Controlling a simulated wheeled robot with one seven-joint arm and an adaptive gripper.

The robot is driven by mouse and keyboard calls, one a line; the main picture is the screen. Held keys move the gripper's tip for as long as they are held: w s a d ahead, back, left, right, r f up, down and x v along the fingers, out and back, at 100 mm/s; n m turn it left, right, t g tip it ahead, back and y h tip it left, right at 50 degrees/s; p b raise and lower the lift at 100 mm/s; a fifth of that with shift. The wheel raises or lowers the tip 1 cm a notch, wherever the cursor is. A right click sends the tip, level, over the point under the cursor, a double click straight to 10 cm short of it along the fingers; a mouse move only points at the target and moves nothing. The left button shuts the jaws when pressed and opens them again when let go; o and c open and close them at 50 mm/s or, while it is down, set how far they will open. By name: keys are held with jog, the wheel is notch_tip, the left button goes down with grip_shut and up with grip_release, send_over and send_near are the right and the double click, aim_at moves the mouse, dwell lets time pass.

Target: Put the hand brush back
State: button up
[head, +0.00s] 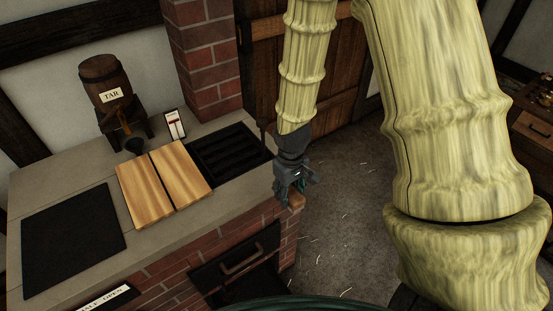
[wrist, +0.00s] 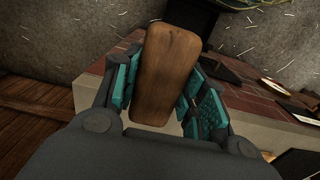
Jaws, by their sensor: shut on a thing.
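My gripper (head: 297,186) is shut on the hand brush, just off the right end of the brick counter in the head view. In that view only a small brown part of the hand brush (head: 296,201) shows below the fingers. In the wrist view the brush (wrist: 165,75) is a long brown wooden block with rounded ends, between the teal pads of my gripper (wrist: 160,92). Its bristles are not visible. I cannot tell from these views whether it touches the counter's edge.
The counter (head: 65,171) carries a black mat (head: 73,240), two wooden boards (head: 163,183), a black ribbed tray (head: 228,152), a small red-and-white card (head: 175,124) and a tar barrel (head: 106,83). A brick pillar (head: 203,55) rises behind. Straw-strewn floor (head: 345,190) lies clear at right.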

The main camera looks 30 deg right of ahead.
jog(key=shift+w+d+r, duration=0.1)
jog(key=shift+r, duration=0.3)
jog(key=shift+w+d+p, duration=0.1)
jog(key=shift+w+p, duration=0.25)
jog(key=shift+p, duration=0.05)
jog(key=w+d+p, duration=0.1)
jog(key=w, duration=0.4)
jog(key=w+d+f+p, duration=0.1)
jog(key=w+p, duration=0.1)
jog(key=w, duration=0.2)
jog(key=w+d+p, duration=0.2)
jog(key=w, duration=0.3)
jog(key=shift+w+d+f, duration=0.1)
jog(key=shift+w+f, duration=0.2)
jog(key=shift+f+p, duration=0.7)
jog(key=shift+p, duration=0.15)
jog(key=shift+f+p, duration=0.4)
jog(key=shift+f, duration=0.65)
jog(key=shift+f, duration=0.15)
jog(key=o, duration=1.3)
jog(key=shift+o, duration=0.2)
